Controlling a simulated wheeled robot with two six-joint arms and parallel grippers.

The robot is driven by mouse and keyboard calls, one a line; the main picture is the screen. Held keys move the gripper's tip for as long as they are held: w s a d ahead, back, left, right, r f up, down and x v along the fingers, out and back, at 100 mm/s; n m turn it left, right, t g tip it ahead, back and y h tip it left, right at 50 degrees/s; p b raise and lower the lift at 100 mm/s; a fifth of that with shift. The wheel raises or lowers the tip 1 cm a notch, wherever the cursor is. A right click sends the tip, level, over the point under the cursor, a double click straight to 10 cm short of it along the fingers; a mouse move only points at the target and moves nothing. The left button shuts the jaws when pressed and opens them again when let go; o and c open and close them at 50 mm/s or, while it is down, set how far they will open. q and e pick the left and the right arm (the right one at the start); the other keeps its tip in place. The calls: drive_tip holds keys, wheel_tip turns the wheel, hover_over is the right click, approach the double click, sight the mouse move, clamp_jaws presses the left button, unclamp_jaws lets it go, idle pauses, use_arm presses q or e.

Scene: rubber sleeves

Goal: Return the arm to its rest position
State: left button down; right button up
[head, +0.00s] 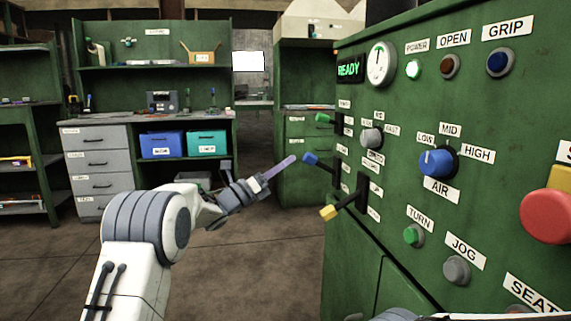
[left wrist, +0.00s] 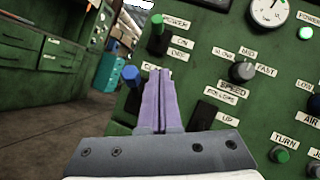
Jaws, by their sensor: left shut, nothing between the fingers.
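My left arm (head: 146,222) reaches in from the lower left of the head view. Its left gripper (head: 291,160) is shut and empty, with its slim purple fingers pointing up and right toward the green machine panel. In the head view the fingertips show just left of the blue-knobbed lever (head: 311,158); I cannot tell the gap in depth. In the left wrist view the shut fingers (left wrist: 160,80) lie side by side in front of the panel, right of the blue lever knob (left wrist: 130,75). My right gripper is not in view.
The panel carries a green-knobbed lever (head: 323,118), a yellow-knobbed lever (head: 328,212), a blue AIR knob (head: 437,163) and a large red button (head: 548,215). The display (head: 348,68) reads READY. A workbench (head: 98,133) stands behind at left. Open floor (head: 270,245) lies before the panel.

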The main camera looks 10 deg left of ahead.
use_arm(q)
drive_tip(key=s+d+n+t+y+p, duration=0.25)
drive_tip(key=d+n+y, duration=0.5)
drive_tip(key=n, duration=0.65)
drive_tip(key=s+f+n+g+y, duration=0.1)
drive_tip(key=s+f+n+y, duration=0.1)
drive_tip(key=s+n, duration=0.1)
drive_tip(key=s+f+n+g+y+p, duration=0.1)
drive_tip(key=s+f+n+g, duration=0.1)
drive_tip(key=s+n, duration=0.1)
drive_tip(key=s+d+f+n+g+y+p, duration=0.1)
drive_tip(key=s+f+n+y, duration=0.1)
drive_tip(key=s+f+n, duration=0.1)
drive_tip(key=shift+s+g+y, duration=0.35)
drive_tip(key=shift+s, duration=0.3)
drive_tip(key=s+a+f+n+g+y+p, duration=0.1)
drive_tip(key=s+a+f+n+g, duration=0.2)
drive_tip(key=s, duration=0.9)
drive_tip(key=s+a+f+n+g+y+p, duration=0.15)
drive_tip(key=s+f+n+g, duration=0.25)
drive_tip(key=s, duration=0.8)
drive_tip(key=s+a+f+n+g+y+p, duration=0.1)
drive_tip(key=s+f+n+g+y, duration=0.2)
drive_tip(key=s, duration=0.9)
wheel_tip(320, 180, up, 37)
drive_tip(key=g+h+p, duration=0.1)
drive_tip(key=p, duration=3.6)
drive_tip(key=shift+s+a+n+g+p, duration=0.2)
drive_tip(key=shift+s+n+g+p, duration=0.1)
